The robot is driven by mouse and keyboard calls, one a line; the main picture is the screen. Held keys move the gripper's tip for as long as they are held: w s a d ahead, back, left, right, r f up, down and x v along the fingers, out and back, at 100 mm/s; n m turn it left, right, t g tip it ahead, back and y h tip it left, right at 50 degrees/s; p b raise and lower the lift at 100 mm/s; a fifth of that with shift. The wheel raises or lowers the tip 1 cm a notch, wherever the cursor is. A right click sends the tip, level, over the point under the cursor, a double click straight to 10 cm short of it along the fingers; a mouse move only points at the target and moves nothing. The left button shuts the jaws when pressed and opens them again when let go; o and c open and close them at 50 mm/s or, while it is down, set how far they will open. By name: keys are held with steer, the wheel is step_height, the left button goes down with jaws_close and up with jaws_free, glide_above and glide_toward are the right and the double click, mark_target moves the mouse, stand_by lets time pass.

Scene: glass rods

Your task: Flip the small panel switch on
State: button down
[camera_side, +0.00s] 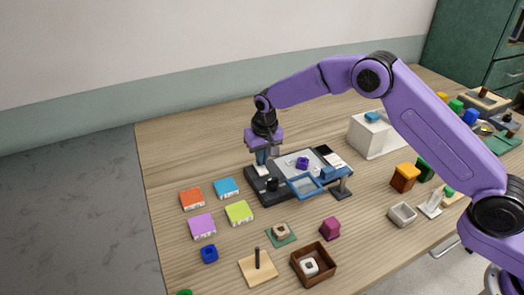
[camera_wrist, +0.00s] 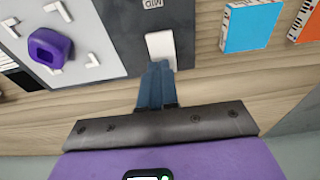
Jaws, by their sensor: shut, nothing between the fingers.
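The dark grey panel (camera_side: 264,197) lies on the wooden table, and its edge also shows in the wrist view (camera_wrist: 118,40). A small white switch (camera_wrist: 161,45) sits near the panel's edge in the wrist view, beside a small label (camera_wrist: 152,3). My gripper (camera_side: 262,160) points down over the panel's left end in the side view. In the wrist view its blue fingers (camera_wrist: 158,70) are shut and empty, with the tips at the switch's near end. I cannot tell whether they touch it. The tips hide part of that end, and the switch's tilt is unclear.
A black knob (camera_side: 272,184), a purple ring-shaped piece (camera_wrist: 50,47) on a light plate and a blue frame (camera_side: 305,187) sit close by on the panel. Blue (camera_side: 227,187) and orange (camera_side: 192,198) blocks lie left of it. Bare table lies behind the panel.

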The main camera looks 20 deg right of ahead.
stand_by(0.3)
steer(key=shift+f, duration=0.3)
steer(key=shift+s, duration=0.8)
steer(key=shift+w+r, duration=0.1)
steer(key=shift+r, duration=0.1)
steer(key=shift+r, duration=0.55)
step_height(320, 180, up, 13)
steer(key=s, duration=0.2)
steer(key=shift+s+f, duration=0.15)
steer(key=shift+f, duration=0.05)
